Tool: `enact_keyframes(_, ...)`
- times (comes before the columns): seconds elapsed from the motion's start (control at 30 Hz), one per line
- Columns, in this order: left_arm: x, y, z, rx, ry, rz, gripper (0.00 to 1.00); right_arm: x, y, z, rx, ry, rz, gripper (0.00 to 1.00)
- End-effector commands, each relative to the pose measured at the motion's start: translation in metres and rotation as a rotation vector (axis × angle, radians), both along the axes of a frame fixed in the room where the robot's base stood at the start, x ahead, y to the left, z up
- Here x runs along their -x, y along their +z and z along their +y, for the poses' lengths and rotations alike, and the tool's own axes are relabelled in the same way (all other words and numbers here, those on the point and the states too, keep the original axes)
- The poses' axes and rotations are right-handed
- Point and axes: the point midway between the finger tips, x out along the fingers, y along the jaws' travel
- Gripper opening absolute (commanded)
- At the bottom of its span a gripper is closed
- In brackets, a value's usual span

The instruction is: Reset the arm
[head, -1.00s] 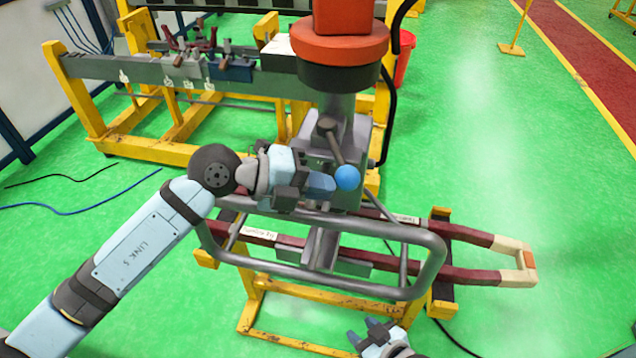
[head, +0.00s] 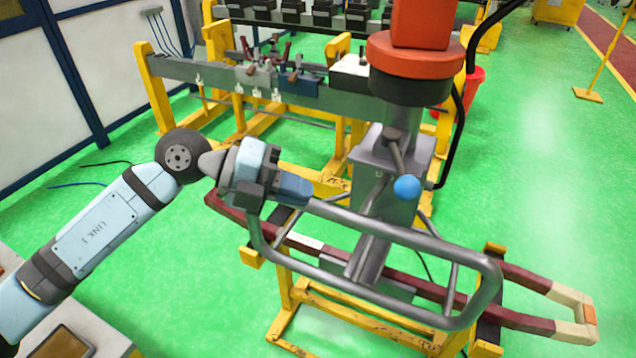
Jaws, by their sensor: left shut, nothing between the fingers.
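My left arm comes in from the left, and its gripper (head: 306,190) is left of the machine head, in front of the left end of the grey tubular frame (head: 400,238). Its fingers are shut and empty, pointing right. The blue ball knob (head: 407,187) on the machine's lever is to the right of the fingertips, with a clear gap between them. Whether the fingers touch the frame, I cannot tell. My right gripper is not in view.
The orange and black machine column (head: 410,65) stands right of centre. A dark red coil loop (head: 520,318) lies below the frame on a yellow stand (head: 290,325). A grey beam with clamps (head: 190,73) is behind. Green floor at right is open.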

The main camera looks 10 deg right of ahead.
Motion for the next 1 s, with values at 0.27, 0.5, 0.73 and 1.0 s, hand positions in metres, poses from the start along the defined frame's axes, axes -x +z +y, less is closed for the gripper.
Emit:
enact_keyframes(0.27,0.006,0.000,-0.001,0.081,0.000,0.050,0.00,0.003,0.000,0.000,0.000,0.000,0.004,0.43)
enact_keyframes(0.5,0.014,-0.001,0.004,0.532,0.127,0.323,0.00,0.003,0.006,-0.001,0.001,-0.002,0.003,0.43)
enact_keyframes(0.73,-0.008,-0.043,0.051,0.911,0.500,0.631,0.00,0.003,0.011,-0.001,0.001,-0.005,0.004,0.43)
enact_keyframes(1.0,0.001,-0.177,0.136,1.058,1.133,1.013,0.00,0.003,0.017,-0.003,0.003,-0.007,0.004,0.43)
